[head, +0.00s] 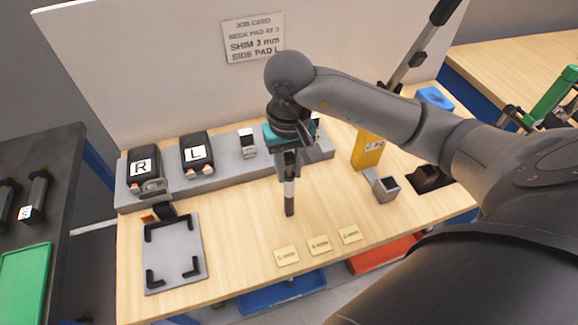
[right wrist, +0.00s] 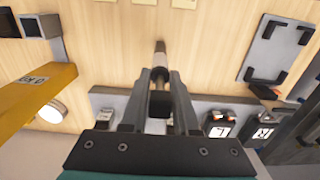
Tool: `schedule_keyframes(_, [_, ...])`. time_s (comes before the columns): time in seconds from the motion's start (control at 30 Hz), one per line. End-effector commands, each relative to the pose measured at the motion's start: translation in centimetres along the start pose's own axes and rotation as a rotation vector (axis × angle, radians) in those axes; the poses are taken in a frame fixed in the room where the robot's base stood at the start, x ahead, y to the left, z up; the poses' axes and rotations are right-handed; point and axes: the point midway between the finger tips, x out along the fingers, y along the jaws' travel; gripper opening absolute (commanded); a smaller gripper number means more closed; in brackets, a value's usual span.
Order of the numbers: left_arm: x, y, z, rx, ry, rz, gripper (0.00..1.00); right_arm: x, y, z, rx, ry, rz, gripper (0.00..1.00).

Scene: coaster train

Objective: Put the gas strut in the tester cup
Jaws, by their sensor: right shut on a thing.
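My right gripper (head: 289,172) is shut on a slim dark rod with a pale band, which looks like the gas strut (head: 289,195). The strut hangs upright below the fingers over the middle of the bench; I cannot tell whether its tip touches the wood. In the right wrist view the strut (right wrist: 160,52) stands out from between the fingers (right wrist: 160,85). A grey square open cup (head: 386,186), likely the tester cup, is to the right of the gripper, beside a yellow labelled post (head: 367,149). The cup also shows in the right wrist view (right wrist: 37,27). My left gripper is out of view.
A dark open holder (head: 428,180) is right of the cup. A grey shelf (head: 222,178) with units marked R and L runs along the back. A grey plate with black corners (head: 174,255) lies left. Small yellow cards (head: 319,245) lie in front. Bare wood separates strut and cup.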

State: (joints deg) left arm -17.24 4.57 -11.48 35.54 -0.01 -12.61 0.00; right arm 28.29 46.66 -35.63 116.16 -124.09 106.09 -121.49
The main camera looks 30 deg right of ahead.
Motion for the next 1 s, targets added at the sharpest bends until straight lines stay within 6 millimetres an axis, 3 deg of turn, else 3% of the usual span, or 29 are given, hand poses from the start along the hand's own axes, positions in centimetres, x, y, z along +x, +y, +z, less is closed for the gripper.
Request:
schedule_keyframes(0.3, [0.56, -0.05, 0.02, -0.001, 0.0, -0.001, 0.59, 0.3, -0.02, -0.07, 0.0, 0.002, -0.001, 0.0])
schedule_keyframes(0.33, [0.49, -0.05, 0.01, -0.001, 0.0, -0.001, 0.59, 0.28, -0.03, -0.02, 0.0, 0.0, -0.001, 0.31])
schedule_keyframes(0.57, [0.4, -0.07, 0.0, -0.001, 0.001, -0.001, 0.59, 0.2, -0.02, -0.01, 0.0, 0.0, -0.001, 0.57])
schedule_keyframes(1.0, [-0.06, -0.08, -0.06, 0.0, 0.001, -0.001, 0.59, -0.66, -0.01, -0.1, 0.0, 0.003, -0.001, 0.59])
